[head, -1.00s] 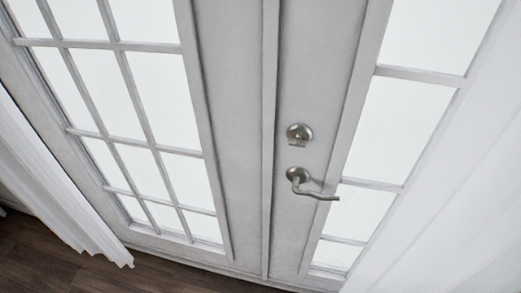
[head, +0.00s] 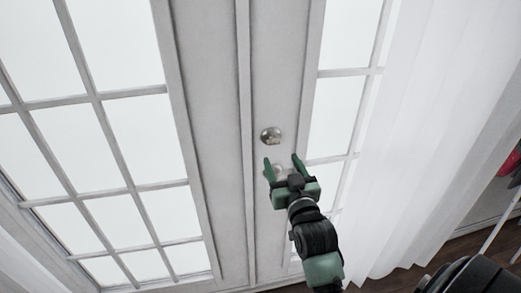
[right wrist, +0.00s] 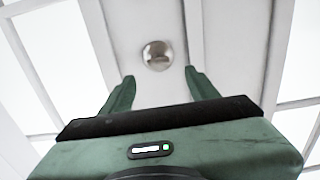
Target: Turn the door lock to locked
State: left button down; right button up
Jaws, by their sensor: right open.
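The door lock (head: 271,135) is a round metal knob on the right white door (head: 283,60), near the seam between the two doors. It also shows in the right wrist view (right wrist: 157,55), just beyond the fingertips and between their lines. My right gripper (head: 281,161) is open and empty, just below the lock in the head view, its green fingers pointing up toward it. It also shows in the right wrist view (right wrist: 159,75), apart from the lock. The door handle below the lock is mostly hidden behind my right gripper. My left gripper is not in view.
White curtains hang at the right (head: 420,130) and at the lower left. The left door (head: 110,130) has glass panes. A red object (head: 510,160) shows at the far right edge. Dark wood floor shows at the lower right.

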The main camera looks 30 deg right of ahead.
aim_at(274, 143)
jog(key=p+x, duration=0.1)
jog(key=x, duration=0.6)
jog(key=shift+d+p, duration=0.15)
jog(key=shift+p, duration=0.15)
jog(key=shift+w+d, duration=0.1)
jog(key=shift+w, duration=0.25)
grip_shut()
